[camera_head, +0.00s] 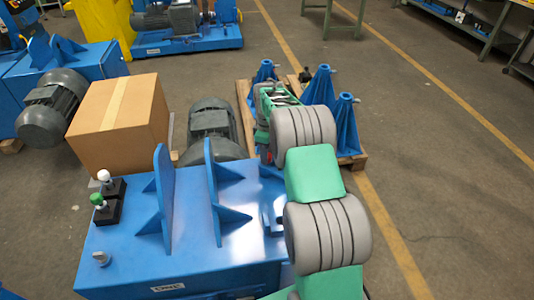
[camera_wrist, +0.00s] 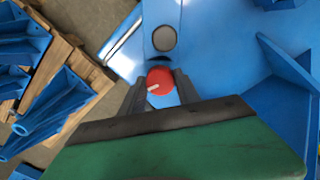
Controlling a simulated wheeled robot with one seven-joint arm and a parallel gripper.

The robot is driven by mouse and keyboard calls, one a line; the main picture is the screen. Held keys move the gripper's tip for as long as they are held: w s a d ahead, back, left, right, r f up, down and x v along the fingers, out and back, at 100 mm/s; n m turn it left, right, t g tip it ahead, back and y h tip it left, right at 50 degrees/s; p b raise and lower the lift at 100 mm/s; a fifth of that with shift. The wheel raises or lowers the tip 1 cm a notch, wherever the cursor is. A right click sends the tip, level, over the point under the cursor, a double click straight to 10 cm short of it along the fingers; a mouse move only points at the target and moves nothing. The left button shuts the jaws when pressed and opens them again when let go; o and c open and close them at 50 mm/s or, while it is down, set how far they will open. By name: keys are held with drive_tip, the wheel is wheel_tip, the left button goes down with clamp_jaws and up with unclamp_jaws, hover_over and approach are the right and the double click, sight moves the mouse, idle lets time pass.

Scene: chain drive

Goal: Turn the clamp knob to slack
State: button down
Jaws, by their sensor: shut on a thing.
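In the wrist view, the clamp knob (camera_wrist: 161,82) is a round red knob with a pale mark on its left side. My gripper (camera_wrist: 160,90) is shut on it, with one dark finger on each side. The knob sits at the edge of the blue machine frame (camera_wrist: 225,50), just below a round grey disc (camera_wrist: 164,38). In the head view, my arm reaches down to the far right side of the blue frame (camera_head: 190,262).
Blue stands on a wooden pallet (camera_head: 246,100) are close to the right of my arm; they show at the left in the wrist view. A grey motor (camera_head: 212,122) and a cardboard box (camera_head: 118,125) are behind the frame. Upright blue plates (camera_head: 163,190) rise from it. The floor at right is clear.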

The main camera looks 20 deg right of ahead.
idle(0.3)
drive_tip(key=c, duration=0.9)
unclamp_jaws()
drive_tip(key=shift+r, duration=0.1)
wheel_tip(320, 180, up, 8)
drive_tip(key=shift+f, duration=0.15)
